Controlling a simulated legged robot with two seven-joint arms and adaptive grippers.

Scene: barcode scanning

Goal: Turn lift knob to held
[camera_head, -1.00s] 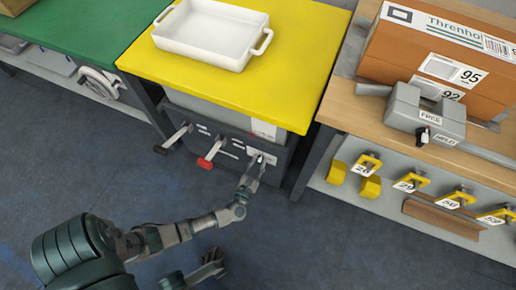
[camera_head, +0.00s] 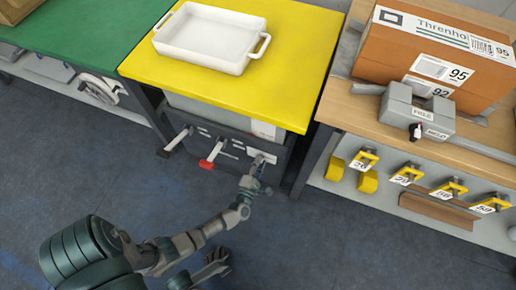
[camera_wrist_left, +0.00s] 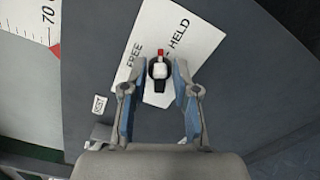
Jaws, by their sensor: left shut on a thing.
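The lift knob (camera_wrist_left: 159,68) is a small black knob with a white and red pointer on a white label (camera_wrist_left: 172,35) marked FREE and HELD. In the left wrist view the pointer points up, between the two words.
The yellow table (camera_head: 300,95) holds a white tray (camera_head: 205,58). On the right bench, a grey clamp (camera_head: 440,122) has another FREE/HELD knob, beside brown boxes (camera_head: 400,60). The floor in front is clear.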

